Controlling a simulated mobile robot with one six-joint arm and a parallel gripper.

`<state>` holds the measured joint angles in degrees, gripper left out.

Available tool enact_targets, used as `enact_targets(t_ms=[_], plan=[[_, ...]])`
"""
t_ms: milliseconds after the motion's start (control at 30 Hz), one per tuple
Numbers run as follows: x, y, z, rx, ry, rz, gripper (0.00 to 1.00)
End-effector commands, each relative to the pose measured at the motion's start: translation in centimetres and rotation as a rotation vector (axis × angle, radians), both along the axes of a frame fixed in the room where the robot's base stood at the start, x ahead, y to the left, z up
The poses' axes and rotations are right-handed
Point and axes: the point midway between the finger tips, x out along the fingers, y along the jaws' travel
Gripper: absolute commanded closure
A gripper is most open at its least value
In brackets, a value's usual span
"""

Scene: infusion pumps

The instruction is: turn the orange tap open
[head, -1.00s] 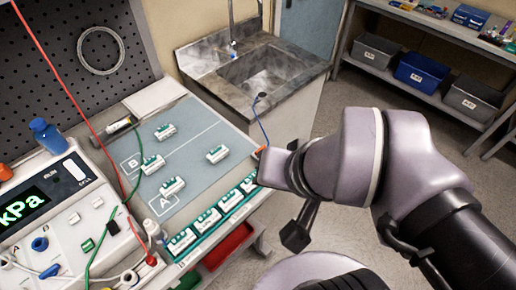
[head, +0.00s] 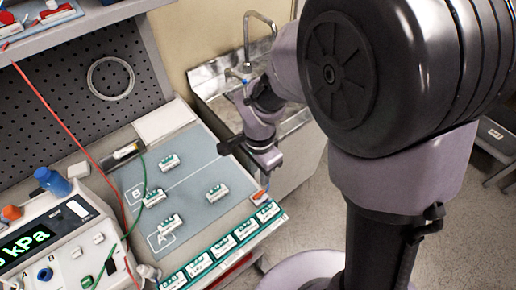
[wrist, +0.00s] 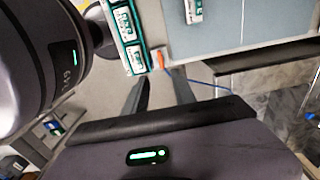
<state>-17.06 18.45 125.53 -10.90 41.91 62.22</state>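A small orange piece (head: 257,197), the likeliest orange tap, sits at the right edge of the bench, beside the end of the green-edged module rail. It also shows in the wrist view (wrist: 160,58), where a blue line runs off to its right. Its handle position is too small to tell. My gripper (wrist: 163,84) shows two dark fingers spread apart with nothing between them. In the wrist view, the orange piece lies just beyond the fingertips, apart from them. In the head view, my wrist hangs over the bench's right edge and the fingertips cannot be made out.
The sink (head: 222,80) with its curved faucet (head: 262,20) stands behind my arm. The grey mat (head: 190,180) holds several white-green modules. The pressure device (head: 45,245), with blue and orange-capped bottles near it, stands at left. Red and green cables cross the left side.

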Motion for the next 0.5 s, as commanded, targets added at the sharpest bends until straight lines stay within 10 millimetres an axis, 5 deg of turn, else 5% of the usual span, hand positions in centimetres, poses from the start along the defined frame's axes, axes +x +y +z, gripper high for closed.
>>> enact_targets(t_ms=[200, 500], plan=[[-0.1, -0.1, -7.1, -0.001, 0.004, 0.000, 0.68], [0.0, 0.0, -11.3, 0.001, 0.000, 0.000, 0.68]])
